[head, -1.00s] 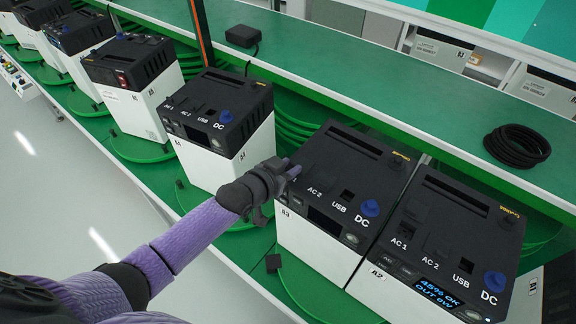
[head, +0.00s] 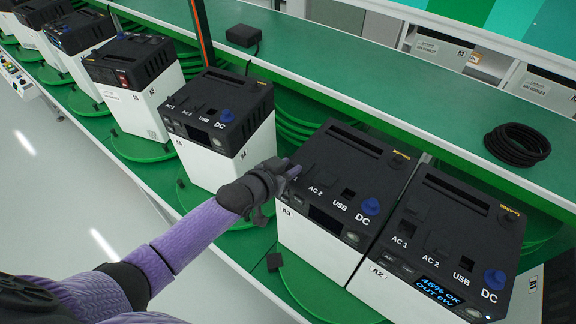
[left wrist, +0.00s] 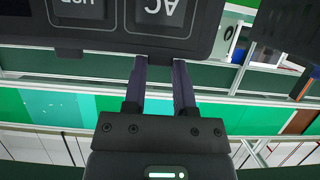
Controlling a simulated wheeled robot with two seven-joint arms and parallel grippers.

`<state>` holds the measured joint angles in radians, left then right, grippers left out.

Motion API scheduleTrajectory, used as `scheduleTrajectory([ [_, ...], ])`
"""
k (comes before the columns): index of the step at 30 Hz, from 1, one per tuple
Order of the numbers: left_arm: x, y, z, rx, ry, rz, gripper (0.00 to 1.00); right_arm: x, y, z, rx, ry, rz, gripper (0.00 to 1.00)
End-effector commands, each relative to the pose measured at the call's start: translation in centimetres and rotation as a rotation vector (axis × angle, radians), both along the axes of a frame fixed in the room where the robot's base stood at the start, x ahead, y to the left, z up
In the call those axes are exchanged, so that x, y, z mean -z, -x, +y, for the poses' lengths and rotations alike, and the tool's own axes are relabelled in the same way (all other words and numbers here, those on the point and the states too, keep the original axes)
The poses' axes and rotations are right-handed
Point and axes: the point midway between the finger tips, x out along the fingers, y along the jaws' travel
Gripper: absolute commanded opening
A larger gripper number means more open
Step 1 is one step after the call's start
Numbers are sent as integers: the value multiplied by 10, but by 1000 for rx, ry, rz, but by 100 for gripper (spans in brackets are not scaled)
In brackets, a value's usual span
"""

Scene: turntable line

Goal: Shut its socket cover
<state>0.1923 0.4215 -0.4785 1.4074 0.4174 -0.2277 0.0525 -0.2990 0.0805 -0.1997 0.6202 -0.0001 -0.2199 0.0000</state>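The black-topped power unit marked R3 (head: 348,160) stands on the green line, with AC, USB and DC sockets along its top. Its AC 2 socket (head: 328,174) shows, and a blue cap (head: 371,206) sits at DC. My left gripper (head: 292,171) is at the unit's left edge, over the AC 1 area, and hides that socket and its cover. In the left wrist view, my two fingers (left wrist: 160,72) stand apart with nothing visible between them. Their tips reach the edge of a black panel (left wrist: 215,22) with AC and USB buttons. Contact is unclear. My right gripper is not in view.
Unit R2 (head: 455,215) stands close on the right with a lit display. Another unit (head: 217,110) stands to the left, with more beyond. A green shelf (head: 400,105) behind holds a black cable coil (head: 516,145) and a small black box (head: 243,36).

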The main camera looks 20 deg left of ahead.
Motion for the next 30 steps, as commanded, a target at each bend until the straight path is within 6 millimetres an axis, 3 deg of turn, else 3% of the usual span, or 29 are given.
scheduleTrajectory([
  [6, 1, 0, 0, 0, -2, 2, 0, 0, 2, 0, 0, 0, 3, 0],
  [7, 1, 0, 0, 0, -2, 3, 36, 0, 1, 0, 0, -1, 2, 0],
  [12, 1, 1, 0, 0, -1, 3, 71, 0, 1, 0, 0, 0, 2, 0],
  [23, -2, 8, 3, 0, 0, 4, 71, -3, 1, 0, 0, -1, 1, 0],
  [30, -24, 58, 21, 0, -2, 7, 71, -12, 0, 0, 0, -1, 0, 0],
])
